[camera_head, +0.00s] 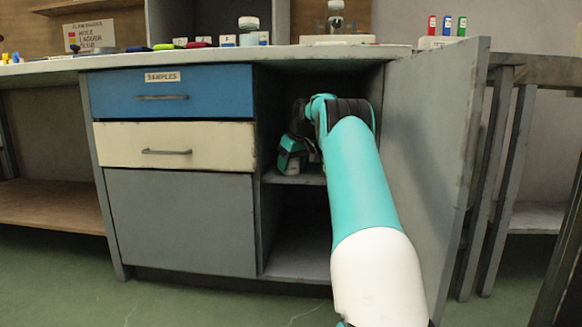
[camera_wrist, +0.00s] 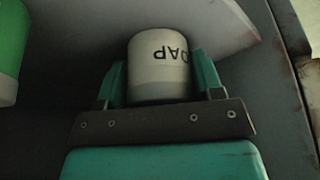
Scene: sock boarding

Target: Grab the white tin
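A white tin (camera_wrist: 158,72) with dark upside-down lettering stands between the two fingers of my gripper (camera_wrist: 160,80) in the wrist view. One teal finger is close along each side of it, with no clear gap on either side. I cannot tell whether the fingers press on it. The tin's near lower part is hidden by the gripper's dark bar. In the head view my gripper (camera_head: 291,156) is inside the open cabinet, above its middle shelf (camera_head: 296,178). The tin does not show there.
A green object (camera_wrist: 10,50) stands at the left in the wrist view. The grey cabinet door (camera_head: 428,150) is open to the right of my arm. Closed drawers (camera_head: 170,95) are on the left. Several small items lie on the worktop (camera_head: 300,54). The lower compartment looks empty.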

